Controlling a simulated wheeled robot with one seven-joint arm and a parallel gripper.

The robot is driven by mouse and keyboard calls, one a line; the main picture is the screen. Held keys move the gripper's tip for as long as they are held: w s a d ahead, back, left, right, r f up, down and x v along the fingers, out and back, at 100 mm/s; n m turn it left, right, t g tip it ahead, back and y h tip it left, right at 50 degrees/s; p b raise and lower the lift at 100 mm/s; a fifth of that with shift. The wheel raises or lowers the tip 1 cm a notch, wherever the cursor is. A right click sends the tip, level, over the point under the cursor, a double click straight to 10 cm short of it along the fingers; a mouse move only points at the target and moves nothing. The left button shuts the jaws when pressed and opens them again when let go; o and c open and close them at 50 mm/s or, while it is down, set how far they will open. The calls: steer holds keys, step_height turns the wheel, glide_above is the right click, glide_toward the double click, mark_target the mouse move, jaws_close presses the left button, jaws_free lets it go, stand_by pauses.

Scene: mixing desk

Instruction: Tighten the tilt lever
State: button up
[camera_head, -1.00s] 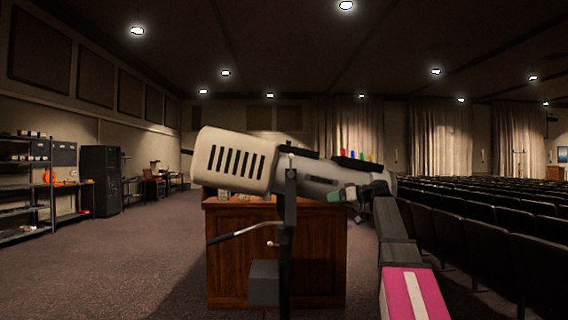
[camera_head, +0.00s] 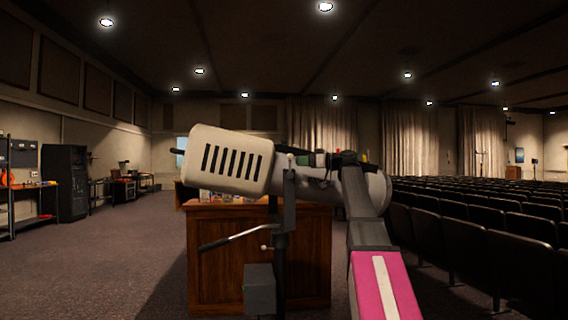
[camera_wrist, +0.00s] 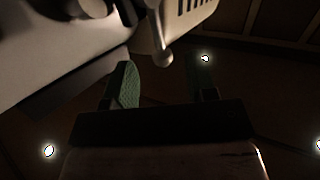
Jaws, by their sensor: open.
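A cream spotlight (camera_head: 228,160) with dark slots and a grey rear barrel (camera_head: 374,190) sits in a dark yoke (camera_head: 289,200) on a stand. A small ball-ended lever (camera_head: 290,158) stands at the yoke's top; it appears to be the pale rod with a round end (camera_wrist: 163,54) in the wrist view. A longer silver rod with a dark grip (camera_head: 234,236) sticks out left, lower down. My gripper (camera_head: 312,159) is open and empty, just right of the small lever. In the wrist view its green-padded fingers (camera_wrist: 163,78) straddle the lever's line, with the ball near their tips.
A wooden desk (camera_head: 225,265) with small items on top stands behind the stand. Rows of dark seats (camera_head: 480,220) fill the right. The carpet (camera_head: 95,275) at left is clear, with a black rack (camera_head: 65,182) farther back. The lamp body is close beside my fingers.

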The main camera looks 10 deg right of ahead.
mark_target(290, 162)
steer(key=x, duration=0.7)
steer(key=shift+w+a, duration=0.1)
steer(key=shift+a, duration=0.1)
jaws_close()
steer(key=shift+a+f+n+g+h, duration=0.15)
steer(key=shift+a+n+g+h, duration=0.25)
steer(key=shift+a+n+h, duration=0.3)
steer(key=shift+a+f+n+h, duration=0.3)
steer(key=shift+f+n+h, duration=0.1)
steer(key=shift+h, duration=0.6)
jaws_free()
